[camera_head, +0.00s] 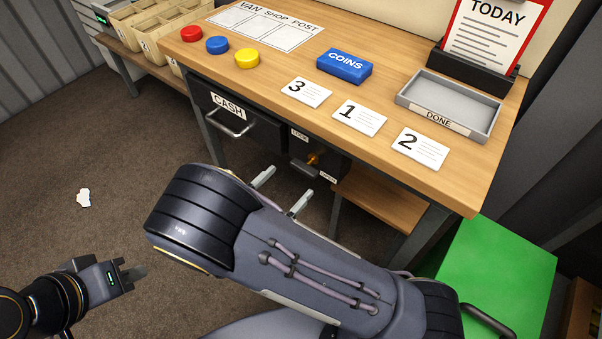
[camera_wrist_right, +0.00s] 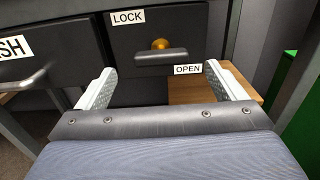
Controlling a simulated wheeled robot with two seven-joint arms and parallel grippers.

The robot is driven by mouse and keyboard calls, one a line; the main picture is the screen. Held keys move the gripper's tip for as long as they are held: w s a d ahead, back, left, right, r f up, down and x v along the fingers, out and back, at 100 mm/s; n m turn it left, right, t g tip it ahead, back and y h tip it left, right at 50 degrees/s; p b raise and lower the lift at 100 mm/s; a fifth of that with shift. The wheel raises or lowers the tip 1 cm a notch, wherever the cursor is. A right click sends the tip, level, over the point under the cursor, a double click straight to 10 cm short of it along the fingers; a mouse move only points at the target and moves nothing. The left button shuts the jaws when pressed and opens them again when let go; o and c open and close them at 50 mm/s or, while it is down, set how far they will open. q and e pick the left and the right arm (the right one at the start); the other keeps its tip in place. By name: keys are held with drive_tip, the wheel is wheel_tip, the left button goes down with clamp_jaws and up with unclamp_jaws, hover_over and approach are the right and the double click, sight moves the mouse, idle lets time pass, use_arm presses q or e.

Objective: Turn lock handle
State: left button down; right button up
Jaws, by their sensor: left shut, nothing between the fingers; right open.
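The lock handle is a small brass knob (camera_head: 313,159) on a dark panel under the table, between a LOCK label (camera_head: 300,135) and an OPEN label (camera_head: 328,178). In the right wrist view the brass knob (camera_wrist_right: 160,44) sits above a grey bar handle (camera_wrist_right: 161,57). My right gripper (camera_head: 282,190) is open in front of this panel. Its fingers (camera_wrist_right: 165,88) stand to either side of the knob and bar, apart from them, with nothing between. My left gripper (camera_head: 136,272) is shut and empty at the lower left, over the floor.
A CASH drawer (camera_head: 238,117) with a bar handle is left of the lock panel. The tabletop holds numbered cards (camera_head: 360,117), a blue COINS box (camera_head: 344,66), coloured discs (camera_head: 217,45) and a DONE tray (camera_head: 450,103). A green box (camera_head: 495,270) stands at right.

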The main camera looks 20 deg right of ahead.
sight(301, 170)
drive_tip(key=x, duration=0.5)
drive_tip(key=shift+w+d, duration=0.1)
drive_tip(key=shift+d, duration=0.05)
drive_tip(key=c, duration=1)
